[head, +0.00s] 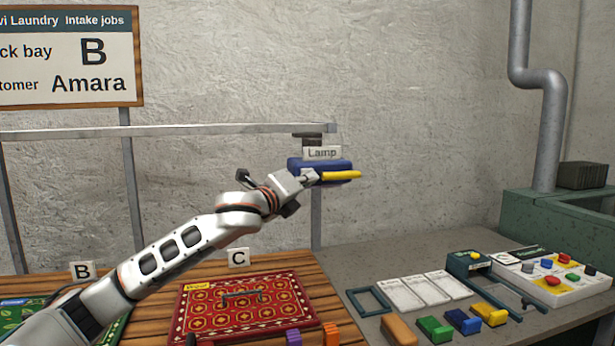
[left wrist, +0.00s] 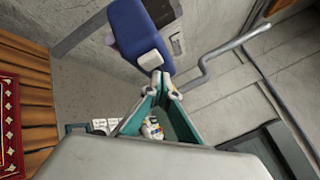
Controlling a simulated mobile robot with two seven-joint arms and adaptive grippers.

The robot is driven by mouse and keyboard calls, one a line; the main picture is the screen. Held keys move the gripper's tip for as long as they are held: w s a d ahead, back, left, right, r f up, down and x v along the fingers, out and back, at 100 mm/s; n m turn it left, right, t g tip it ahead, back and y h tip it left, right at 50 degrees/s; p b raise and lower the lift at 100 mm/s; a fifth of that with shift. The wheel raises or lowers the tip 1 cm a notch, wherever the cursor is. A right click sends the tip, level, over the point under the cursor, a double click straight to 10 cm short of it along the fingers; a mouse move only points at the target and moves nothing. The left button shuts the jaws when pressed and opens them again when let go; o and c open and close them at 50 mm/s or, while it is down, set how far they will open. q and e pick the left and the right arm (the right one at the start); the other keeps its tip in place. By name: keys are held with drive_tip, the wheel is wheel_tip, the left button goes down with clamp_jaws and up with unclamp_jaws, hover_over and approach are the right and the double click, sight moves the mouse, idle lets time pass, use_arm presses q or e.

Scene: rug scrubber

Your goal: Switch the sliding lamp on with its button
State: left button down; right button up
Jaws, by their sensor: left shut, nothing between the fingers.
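The sliding lamp (head: 330,164) is a blue block hanging from a grey rail, under a white "Lamp" label (head: 322,152). A yellow bar (head: 342,176) shows along its lower front. In the left wrist view the blue lamp body (left wrist: 138,32) has a pale end close to my fingertips. My left gripper (head: 309,178) is shut and empty, at the lamp's lower left front. Its fingertips also show in the left wrist view (left wrist: 164,86). I cannot tell whether they touch the lamp. I cannot make out the button or whether the lamp is lit. My right gripper is not in view.
The rail (head: 180,130) runs left from the lamp before the wall. A pipe (head: 548,120) stands right; space between is clear.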

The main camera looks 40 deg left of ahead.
use_arm(q)
drive_tip(key=shift+w+a, duration=0.1)
drive_tip(key=shift+a, duration=0.05)
drive_tip(key=shift+w+a+p, duration=0.2)
drive_tip(key=shift+p, duration=0.25)
drive_tip(key=shift+w+a, duration=0.2)
drive_tip(key=shift+a, duration=0.1)
idle(0.7)
drive_tip(key=shift+d+p, duration=0.1)
drive_tip(key=shift+p, duration=0.2)
drive_tip(key=shift+s+d+p, duration=0.35)
drive_tip(key=shift+s+d, duration=0.15)
drive_tip(key=shift+d, duration=0.1)
